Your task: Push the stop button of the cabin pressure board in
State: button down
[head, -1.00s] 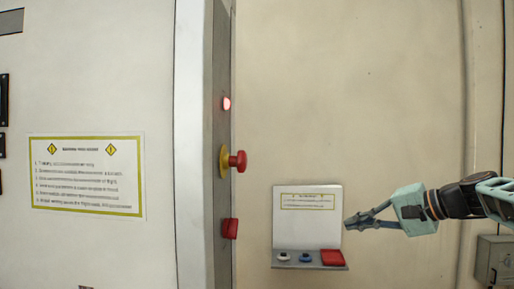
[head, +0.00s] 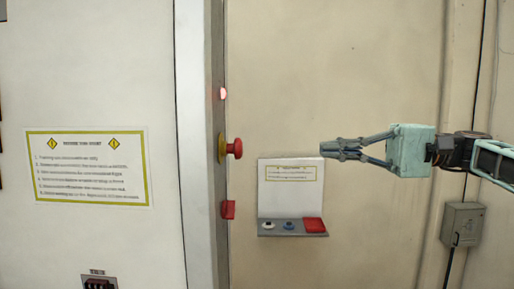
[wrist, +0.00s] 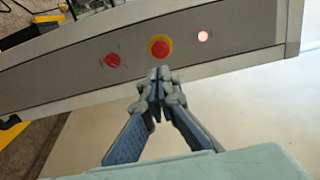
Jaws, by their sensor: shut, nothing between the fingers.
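A red mushroom button (head: 234,148) on a yellow collar sticks out from the narrow grey panel (head: 217,55). It also shows in the wrist view (wrist: 159,47), just beyond my fingertips. A small board (head: 290,190) on the beige wall has a white back plate and a grey ledge. The ledge carries a white button (head: 268,225), a blue button (head: 289,225) and a red square (head: 313,225). The print on the board is too small to read. My gripper (head: 324,149) is shut and empty, pointing left, right of the mushroom button and apart from it.
A notice with a yellow-green border (head: 88,168) is on the left wall. A grey box (head: 462,224) is on the right wall. Space between gripper and panel looks clear.

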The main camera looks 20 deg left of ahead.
jog(key=shift+a, duration=0.1)
jog(key=p, duration=0.2)
send_near(239, 149)
jog(key=a, duration=0.6)
jog(key=shift+a+f, duration=0.2)
jog(key=shift+a, duration=0.25)
jog(key=shift+s+a+r, duration=0.15)
jog(key=shift+s+a, duration=0.2)
jog(key=shift+a, duration=0.35)
